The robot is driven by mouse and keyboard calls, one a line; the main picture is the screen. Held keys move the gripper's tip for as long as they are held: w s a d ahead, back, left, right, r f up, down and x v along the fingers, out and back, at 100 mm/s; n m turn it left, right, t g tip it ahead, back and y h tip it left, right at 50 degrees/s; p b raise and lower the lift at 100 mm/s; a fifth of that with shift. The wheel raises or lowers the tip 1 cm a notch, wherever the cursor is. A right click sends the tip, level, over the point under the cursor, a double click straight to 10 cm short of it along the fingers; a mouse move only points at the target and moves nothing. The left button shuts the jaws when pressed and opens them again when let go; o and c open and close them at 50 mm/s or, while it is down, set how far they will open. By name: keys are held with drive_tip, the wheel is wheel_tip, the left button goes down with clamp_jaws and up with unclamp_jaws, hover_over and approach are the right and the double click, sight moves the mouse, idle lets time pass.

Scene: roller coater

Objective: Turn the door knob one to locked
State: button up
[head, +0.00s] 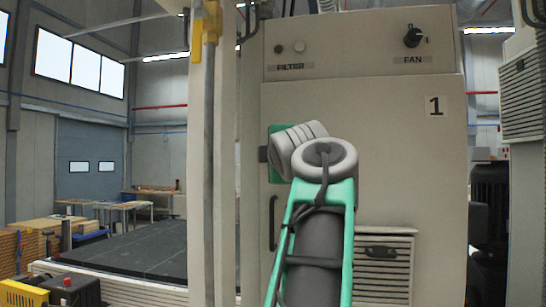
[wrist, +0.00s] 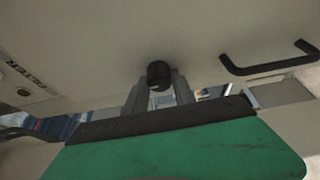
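The wide cabinet door (head: 420,170) carries a "1" label in the head view. In the wrist view a small round black knob (wrist: 158,74) stands out from the pale door face. My gripper (wrist: 161,84) has its two grey fingers close on either side of the knob, and they appear shut on it. The exact contact is too dark to see. In the head view my green and black hand (head: 278,152) is at the door's left edge, partly behind my own wrist. The fingers are hidden there, and the knob's turn angle cannot be read.
A black bar handle (head: 272,222) sits below on the door and shows in the wrist view (wrist: 270,65). A vertical pipe with a yellow valve (head: 206,30) stands close on the left.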

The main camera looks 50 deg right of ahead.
drive_tip(key=o, duration=0.4)
drive_tip(key=b+v, duration=0.1)
drive_tip(key=v, duration=0.6)
drive_tip(key=shift+s+a, duration=0.25)
drive_tip(key=shift+a, duration=0.05)
